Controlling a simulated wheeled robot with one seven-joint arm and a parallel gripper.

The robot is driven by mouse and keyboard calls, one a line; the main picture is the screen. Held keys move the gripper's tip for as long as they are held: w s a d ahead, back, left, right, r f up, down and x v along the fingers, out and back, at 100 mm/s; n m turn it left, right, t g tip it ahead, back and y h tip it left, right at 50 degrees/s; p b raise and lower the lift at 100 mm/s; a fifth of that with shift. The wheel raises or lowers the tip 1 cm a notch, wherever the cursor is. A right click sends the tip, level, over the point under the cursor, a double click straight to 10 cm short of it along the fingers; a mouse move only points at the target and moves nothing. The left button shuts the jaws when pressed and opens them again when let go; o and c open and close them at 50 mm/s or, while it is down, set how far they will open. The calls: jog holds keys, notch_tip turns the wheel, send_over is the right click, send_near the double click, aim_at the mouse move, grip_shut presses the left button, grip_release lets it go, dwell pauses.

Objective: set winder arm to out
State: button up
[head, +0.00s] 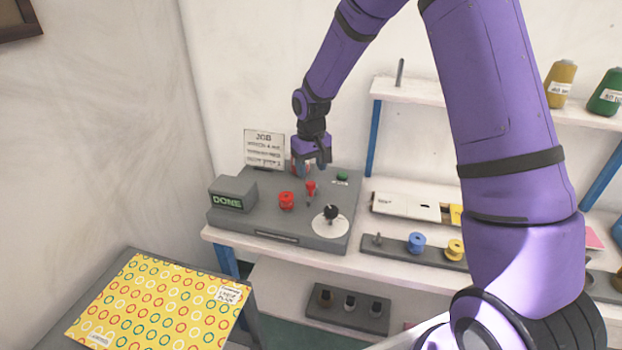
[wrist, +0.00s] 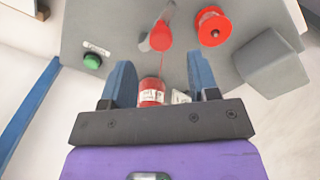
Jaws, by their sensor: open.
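A grey winder machine (head: 247,222) stands on a white bench. A short upright red-topped piece (head: 310,187) on it looks like the winder arm; it also shows in the wrist view (wrist: 160,37). My gripper (head: 314,167) is open above the back of the machine, just behind the red-topped piece. In the wrist view, its blue fingers (wrist: 160,65) are apart, with a labelled red thread spool (wrist: 152,93) seen between them. I cannot tell which position the winder arm is in.
A black ball-topped lever (head: 331,212) stands on a white dial at the machine's front right. A green button (head: 342,175) is at the back right. A "DONE" box (head: 232,194) is at the left, and a job sign (head: 264,147) stands behind.

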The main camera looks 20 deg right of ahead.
aim_at(312, 183)
jog(key=shift+r, duration=2.7)
jog(key=s+d+r+t, duration=0.2)
jog(key=s+d+r, duration=0.1)
jog(key=s+r, duration=1.25)
jog(key=s+d+r+m+t, duration=0.1)
jog(key=s+r, duration=0.2)
jog(key=s, duration=0.6)
jog(key=s+d+r+m+t, duration=0.1)
jog(key=s+r+t, duration=0.1)
jog(key=s, duration=0.8)
jog(key=shift+v, duration=0.8)
